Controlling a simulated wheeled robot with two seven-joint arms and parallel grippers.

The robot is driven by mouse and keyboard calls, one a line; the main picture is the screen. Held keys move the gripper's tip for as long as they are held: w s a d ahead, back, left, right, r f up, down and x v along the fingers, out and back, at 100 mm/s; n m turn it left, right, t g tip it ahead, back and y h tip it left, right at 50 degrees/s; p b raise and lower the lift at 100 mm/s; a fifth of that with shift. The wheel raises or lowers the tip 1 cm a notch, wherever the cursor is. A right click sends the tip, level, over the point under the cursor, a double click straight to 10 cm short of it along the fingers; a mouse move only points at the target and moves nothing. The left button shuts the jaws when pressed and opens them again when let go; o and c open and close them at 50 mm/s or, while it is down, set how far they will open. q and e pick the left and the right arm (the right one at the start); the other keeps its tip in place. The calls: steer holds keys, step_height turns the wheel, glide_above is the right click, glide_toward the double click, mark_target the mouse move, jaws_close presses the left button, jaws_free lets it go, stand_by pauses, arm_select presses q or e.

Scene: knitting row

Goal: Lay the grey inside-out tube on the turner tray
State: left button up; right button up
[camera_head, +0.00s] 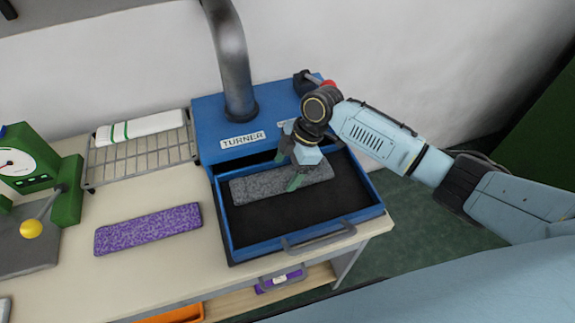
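The grey speckled tube (255,187) lies flat in the black-lined turner tray (340,208), along its back part. The tray is the pulled-out blue drawer of the machine labelled TURNER (215,125). My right gripper (288,170) is over the tube, pointing down. Its two green fingers stand apart, one toward the tube's far edge and one toward its near edge. Whether they touch the tube is hard to tell. The gripper hides part of the tube. My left gripper is not in view.
A purple speckled tube (148,230) lies on the table left of the tray. A wire rack (145,160) holds a white cloth with green stripes (140,127). A green dial device (40,170) stands at far left. A grey pipe (232,60) rises from the machine.

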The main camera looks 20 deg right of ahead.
steer(key=shift+o, duration=0.8)
steer(key=shift+r, duration=0.25)
steer(key=v, duration=1.2)
steer(key=shift+r+p, duration=0.4)
